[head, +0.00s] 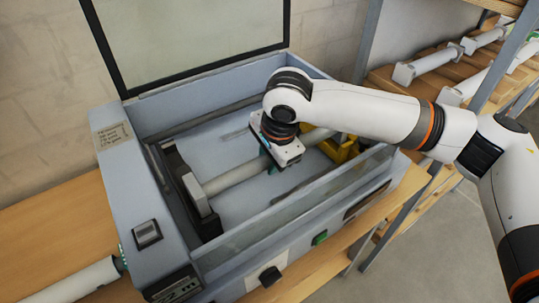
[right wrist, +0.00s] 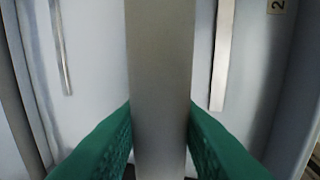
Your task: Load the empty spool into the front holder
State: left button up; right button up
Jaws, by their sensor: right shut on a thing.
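The empty spool (head: 232,177) is a pale grey tube lying slantwise inside the open laminator (head: 120,205). My right gripper (head: 272,160) reaches down from above and is shut on the spool near its middle. In the right wrist view, the green fingers (right wrist: 160,130) press on both sides of the tube (right wrist: 160,70). The spool's left end is close to a dark holder with a pale block (head: 196,194); I cannot tell whether it is seated. Its right end is near a yellow holder part (head: 345,150), partly hidden by my arm. My left gripper is not in view.
The laminator's lid (head: 190,35) stands open at the back, and a clear front panel (head: 290,212) edges the opening. A pale roll (head: 75,285) lies on the wooden table (head: 45,225) at the left. Shelves with several spools (head: 430,62) stand at the right.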

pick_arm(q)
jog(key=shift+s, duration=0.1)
pick_arm(e)
jog(key=shift+f, duration=0.1)
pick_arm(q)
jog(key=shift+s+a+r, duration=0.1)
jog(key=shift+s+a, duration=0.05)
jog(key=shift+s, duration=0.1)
pick_arm(e)
jog(key=shift+f, duration=0.45)
jog(key=o, duration=1.1)
jog(key=shift+c, duration=0.2)
pick_arm(q)
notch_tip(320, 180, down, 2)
jog(key=shift+b, duration=0.85)
pick_arm(e)
jog(key=v, duration=1.3)
